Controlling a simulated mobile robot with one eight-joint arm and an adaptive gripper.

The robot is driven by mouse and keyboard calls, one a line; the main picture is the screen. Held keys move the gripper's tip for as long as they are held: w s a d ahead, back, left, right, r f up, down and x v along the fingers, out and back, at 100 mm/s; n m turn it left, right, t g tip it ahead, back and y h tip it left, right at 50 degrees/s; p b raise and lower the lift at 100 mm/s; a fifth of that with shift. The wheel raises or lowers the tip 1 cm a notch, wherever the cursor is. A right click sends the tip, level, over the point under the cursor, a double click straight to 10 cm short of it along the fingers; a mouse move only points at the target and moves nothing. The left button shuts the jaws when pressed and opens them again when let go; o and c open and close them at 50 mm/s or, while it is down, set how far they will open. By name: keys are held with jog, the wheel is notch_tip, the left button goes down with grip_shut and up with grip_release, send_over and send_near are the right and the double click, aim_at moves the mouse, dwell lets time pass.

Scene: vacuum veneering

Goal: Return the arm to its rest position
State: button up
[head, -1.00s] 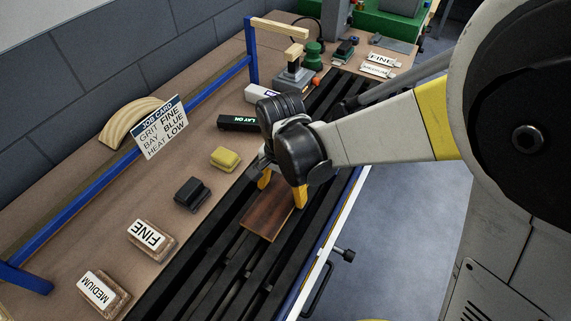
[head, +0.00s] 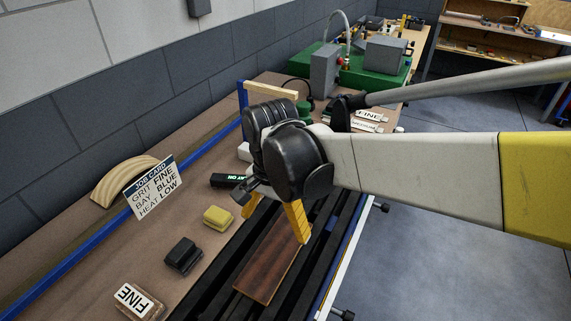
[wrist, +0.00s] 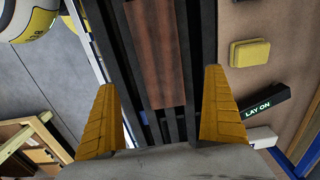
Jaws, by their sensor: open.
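My gripper (head: 272,224) has yellow fingers spread apart with nothing between them. It hangs above the black slatted bed of the bench, over the far end of a dark brown wood panel (head: 266,270). In the wrist view the open fingers (wrist: 158,112) stand on either side of the panel (wrist: 155,55), which lies on the black slats (wrist: 198,40). My arm reaches in from the right of the head view and hides part of the bench behind the gripper.
On the bench lie a yellow block (head: 218,217), a black block (head: 183,255), a FINE block (head: 138,301) and a black LAY ON bar (head: 226,180). A job card (head: 151,188) stands by the blue rail. A green machine (head: 375,68) stands beyond. Open floor (head: 440,260) lies right.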

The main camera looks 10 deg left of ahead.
jog(key=s+d+r+n+t, duration=0.1)
jog(key=d+t, duration=0.1)
jog(key=d, duration=0.6)
jog(key=s+d+r+n+t, duration=0.2)
jog(key=d, duration=0.7)
jog(key=s+d+r+n+t, duration=0.1)
jog(key=s+d+t, duration=0.1)
jog(key=d, duration=0.6)
jog(key=shift+s+d+r+n+t, duration=0.25)
jog(key=shift+r+n+t, duration=0.1)
jog(key=shift+t, duration=0.15)
